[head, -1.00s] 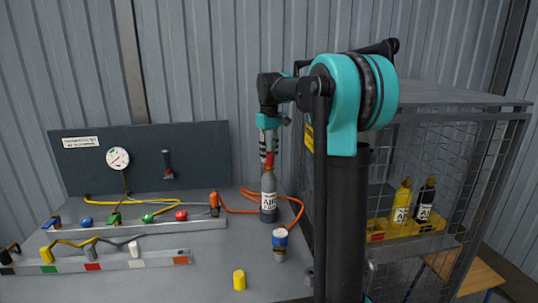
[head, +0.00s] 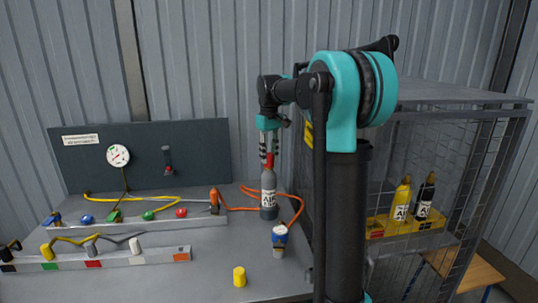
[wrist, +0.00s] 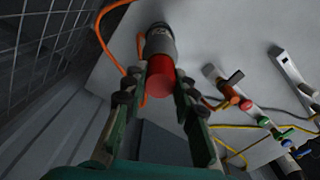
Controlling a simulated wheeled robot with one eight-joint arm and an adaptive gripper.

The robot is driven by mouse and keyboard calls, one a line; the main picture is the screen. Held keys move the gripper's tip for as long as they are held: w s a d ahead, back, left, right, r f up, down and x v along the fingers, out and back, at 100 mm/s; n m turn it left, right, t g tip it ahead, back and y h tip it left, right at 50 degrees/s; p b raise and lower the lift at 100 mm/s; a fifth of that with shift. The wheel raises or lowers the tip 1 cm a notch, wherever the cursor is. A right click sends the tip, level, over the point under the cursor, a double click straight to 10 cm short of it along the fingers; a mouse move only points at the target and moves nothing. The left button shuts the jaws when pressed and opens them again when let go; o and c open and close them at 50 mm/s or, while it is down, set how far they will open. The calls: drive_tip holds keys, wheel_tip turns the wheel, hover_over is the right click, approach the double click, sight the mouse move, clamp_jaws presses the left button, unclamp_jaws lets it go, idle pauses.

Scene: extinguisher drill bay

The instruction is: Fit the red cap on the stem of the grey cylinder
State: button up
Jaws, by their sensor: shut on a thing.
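The grey cylinder (head: 268,198), labelled AIR, stands upright on the bench right of its middle. The red cap (head: 270,160) is at the top of the cylinder, directly above its neck. My gripper (head: 267,158) points down over the cylinder and is shut on the red cap. In the wrist view, the red cap (wrist: 160,84) is between the two fingers (wrist: 160,88), in line with the grey cylinder (wrist: 159,43) behind it. The cap hides the stem, so I cannot tell how far it is seated.
A yellow cap (head: 239,277) and a blue-topped fitting (head: 279,240) stand at the bench front. An orange hose (head: 297,208) curls beside the cylinder. Rails with coloured valves (head: 181,213) lie left. A mesh cage holds yellow (head: 401,203) and black (head: 425,200) bottles at right.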

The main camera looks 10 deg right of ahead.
drive_tip(key=o, duration=0.9)
drive_tip(key=shift+r, duration=0.1)
